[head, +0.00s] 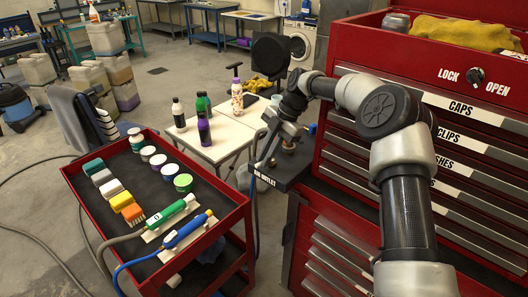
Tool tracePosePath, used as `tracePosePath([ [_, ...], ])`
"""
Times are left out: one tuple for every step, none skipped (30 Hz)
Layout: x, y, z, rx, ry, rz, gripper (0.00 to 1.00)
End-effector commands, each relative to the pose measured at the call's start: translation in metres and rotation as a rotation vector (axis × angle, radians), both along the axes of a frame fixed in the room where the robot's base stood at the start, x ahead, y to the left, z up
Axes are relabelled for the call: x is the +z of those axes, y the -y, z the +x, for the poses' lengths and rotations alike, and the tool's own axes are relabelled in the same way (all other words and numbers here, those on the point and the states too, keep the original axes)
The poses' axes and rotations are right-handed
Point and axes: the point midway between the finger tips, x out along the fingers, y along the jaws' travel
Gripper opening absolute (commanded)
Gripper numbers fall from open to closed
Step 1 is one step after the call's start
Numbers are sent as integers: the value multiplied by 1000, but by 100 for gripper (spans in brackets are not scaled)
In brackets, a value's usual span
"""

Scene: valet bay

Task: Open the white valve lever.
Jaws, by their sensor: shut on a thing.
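My gripper (264,158) is at the dark shelf marked AIR OUTLET (295,176), on the left side of the red tool cabinet. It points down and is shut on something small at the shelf. The white valve lever does not show clearly; its place at the fingertips fits the thing held, but the fingers and wrist cover most of it. How far the lever is turned cannot be told. Brass-coloured fittings (288,145) stand on the shelf just right of the gripper.
The red cabinet (345,225) with labelled drawers and a LOCK/OPEN knob (476,77) fills the right. A red cart (100,232) with jars, brushes and hosed tools stands at front left. A white table (215,137) with bottles is behind the shelf. Hoses lie on the floor.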

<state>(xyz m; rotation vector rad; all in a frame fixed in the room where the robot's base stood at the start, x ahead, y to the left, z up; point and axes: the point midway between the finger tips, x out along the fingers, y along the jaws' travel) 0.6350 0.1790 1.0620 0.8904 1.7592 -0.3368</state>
Motion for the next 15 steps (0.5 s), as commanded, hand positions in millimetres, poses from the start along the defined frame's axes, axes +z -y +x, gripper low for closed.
tracePosePath([
  [2,1,0,26,1,0,0],
  [1,1,0,41,1,0,0],
  [1,2,-1,62,1,-1,0],
  [2,2,0,74,2,0,0],
  [1,3,-1,87,2,-1,0],
  [1,3,-1,101,1,-1,0],
  [1,4,-1,111,1,-1,0],
  [1,4,-1,120,2,-2,0],
  [1,4,-1,128,3,-2,0],
  [1,5,-1,135,3,-2,0],
  [1,5,-1,140,3,-2,0],
  [1,5,-2,147,2,-2,0],
  [1,5,-2,150,3,-2,0],
  [1,5,-2,154,3,-1,0],
  [1,5,-2,156,3,-2,0],
])
